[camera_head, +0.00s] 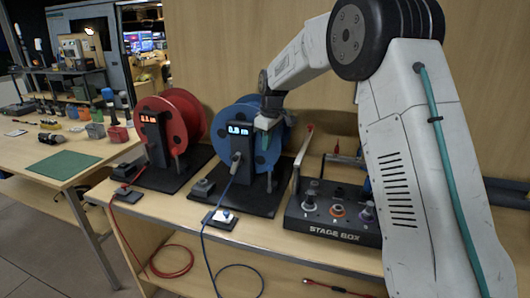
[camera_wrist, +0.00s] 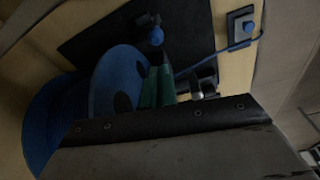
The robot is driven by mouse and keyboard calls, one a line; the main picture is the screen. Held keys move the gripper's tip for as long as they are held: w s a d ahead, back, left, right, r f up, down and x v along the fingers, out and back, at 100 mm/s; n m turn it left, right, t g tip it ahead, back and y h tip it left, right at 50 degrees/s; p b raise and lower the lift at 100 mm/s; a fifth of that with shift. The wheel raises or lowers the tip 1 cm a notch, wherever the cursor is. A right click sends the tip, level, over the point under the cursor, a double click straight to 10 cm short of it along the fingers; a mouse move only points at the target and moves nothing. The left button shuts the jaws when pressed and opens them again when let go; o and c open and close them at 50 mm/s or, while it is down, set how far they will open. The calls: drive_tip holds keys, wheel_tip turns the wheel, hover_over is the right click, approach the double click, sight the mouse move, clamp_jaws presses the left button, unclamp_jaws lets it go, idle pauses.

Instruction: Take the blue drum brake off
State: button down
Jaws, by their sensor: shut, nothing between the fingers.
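The blue drum (camera_head: 243,140) stands upright on a black base behind a dark post with a lit display (camera_head: 239,129). It fills the left of the wrist view (camera_wrist: 45,115). A short grey lever (camera_head: 269,171) stands at the drum's right side and may be its brake; its exact setting is unclear. A pale grey knob (camera_wrist: 196,91) shows just right of the fingers in the wrist view. My gripper (camera_head: 265,124) is in front of the drum's upper right face, above the lever. Its green fingers (camera_wrist: 158,88) are shut and empty; contact with the drum cannot be told.
A red drum (camera_head: 170,120) with its own post stands to the left. The stage box (camera_head: 336,212) with several connectors lies to the right. A blue cable (camera_head: 208,245) runs down past a small pad (camera_head: 220,219) over the bench edge. A wooden wall is close behind.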

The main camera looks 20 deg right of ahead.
hover_over(270, 178)
drive_tip(key=w+a, duration=0.2)
wheel_tip(270, 178, down, 9)
drive_tip(key=shift+d+r, duration=0.15)
